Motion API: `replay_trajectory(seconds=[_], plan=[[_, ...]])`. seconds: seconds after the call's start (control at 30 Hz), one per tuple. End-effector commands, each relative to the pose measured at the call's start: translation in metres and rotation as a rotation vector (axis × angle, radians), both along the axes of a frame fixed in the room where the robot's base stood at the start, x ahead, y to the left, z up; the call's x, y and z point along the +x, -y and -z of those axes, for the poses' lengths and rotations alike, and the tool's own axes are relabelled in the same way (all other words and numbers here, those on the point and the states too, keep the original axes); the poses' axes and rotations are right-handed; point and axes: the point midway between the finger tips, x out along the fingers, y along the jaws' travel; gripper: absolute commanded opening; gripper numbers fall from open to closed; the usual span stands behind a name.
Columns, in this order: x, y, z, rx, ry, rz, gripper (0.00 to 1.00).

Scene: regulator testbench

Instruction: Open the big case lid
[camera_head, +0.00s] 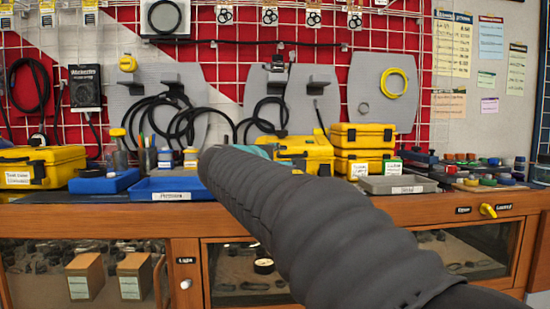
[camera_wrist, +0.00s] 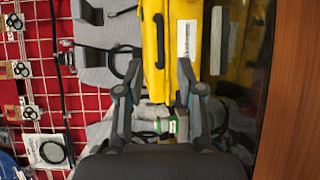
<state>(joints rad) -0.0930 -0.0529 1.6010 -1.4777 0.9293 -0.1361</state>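A yellow case (camera_head: 308,148) with dark latches stands shut on the bench at the middle, partly hidden by my arm. In the wrist view, which is turned sideways, a yellow case (camera_wrist: 155,30) with a dark latch and a white label fills the space ahead of my gripper (camera_wrist: 158,65). I take it to be the same case, but cannot be certain. Its lid looks closed. My gripper's two fingers are apart, with nothing held between them. Whether they touch the case I cannot tell. In the head view my arm hides most of the gripper.
Two yellow cases (camera_head: 362,136) are stacked to the right, and another yellow case (camera_head: 42,167) stands far left. A blue tray (camera_head: 166,190) and a grey tray (camera_head: 398,185) lie near the bench front. A green-and-white container (camera_wrist: 172,126) shows low in the wrist view.

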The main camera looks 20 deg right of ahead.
Motion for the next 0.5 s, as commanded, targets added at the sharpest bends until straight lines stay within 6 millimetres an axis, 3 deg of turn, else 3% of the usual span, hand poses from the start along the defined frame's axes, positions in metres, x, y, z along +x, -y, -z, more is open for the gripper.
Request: replay_trajectory(seconds=[0.2,0.5], plan=[[0.028,0.032,0.003,0.001,-0.003,0.003,0.37],[0.059,0.063,0.005,0.002,-0.001,-0.002,0.37]])
